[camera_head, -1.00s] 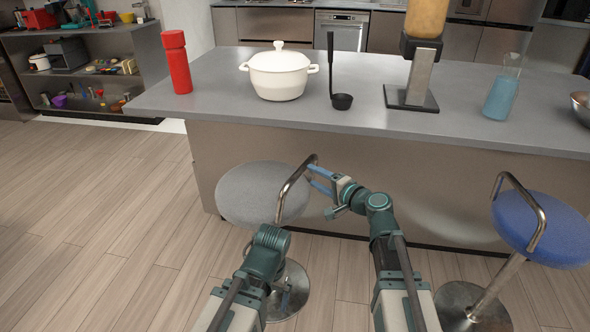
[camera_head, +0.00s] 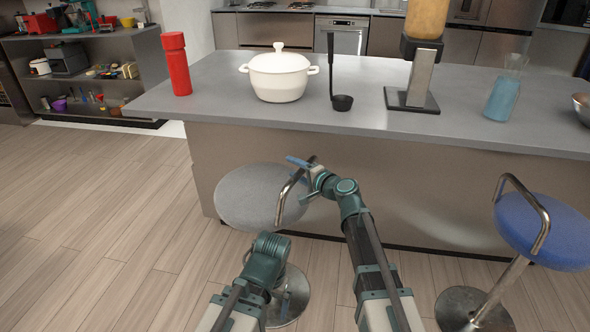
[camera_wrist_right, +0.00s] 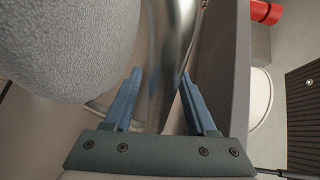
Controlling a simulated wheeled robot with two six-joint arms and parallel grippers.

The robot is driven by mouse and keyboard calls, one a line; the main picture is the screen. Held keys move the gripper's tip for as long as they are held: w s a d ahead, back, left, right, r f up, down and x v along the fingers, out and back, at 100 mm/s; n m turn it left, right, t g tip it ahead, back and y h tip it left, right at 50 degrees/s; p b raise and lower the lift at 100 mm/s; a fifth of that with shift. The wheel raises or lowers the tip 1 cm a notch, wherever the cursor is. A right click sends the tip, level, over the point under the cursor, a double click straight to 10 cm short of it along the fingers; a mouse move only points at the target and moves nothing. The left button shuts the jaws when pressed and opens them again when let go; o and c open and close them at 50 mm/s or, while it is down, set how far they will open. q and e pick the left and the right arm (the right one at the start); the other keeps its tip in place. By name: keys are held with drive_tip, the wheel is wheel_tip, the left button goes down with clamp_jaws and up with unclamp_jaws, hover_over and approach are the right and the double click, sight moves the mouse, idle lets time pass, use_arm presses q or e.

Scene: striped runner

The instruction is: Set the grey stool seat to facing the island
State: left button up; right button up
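The grey stool seat (camera_head: 245,200) stands in front of the island (camera_head: 420,180), with its curved metal back bar (camera_head: 283,200) on its right side. It also fills the upper left of the right wrist view (camera_wrist_right: 70,45). My right gripper (camera_head: 300,163) is at the upper end of that bar. In the right wrist view its blue fingers are apart (camera_wrist_right: 160,100), one on each side of the bar (camera_wrist_right: 170,50); I cannot tell whether they touch it. My left arm is low, before the stool; its fingers cannot be made out.
A blue stool (camera_head: 545,230) stands to the right. On the island are a red bottle (camera_head: 176,65), a white pot (camera_head: 279,75), a ladle (camera_head: 341,101), a dispenser (camera_head: 420,75) and a blue-filled flask (camera_head: 502,98). The floor to the left is clear.

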clamp_jaws()
idle(1.3)
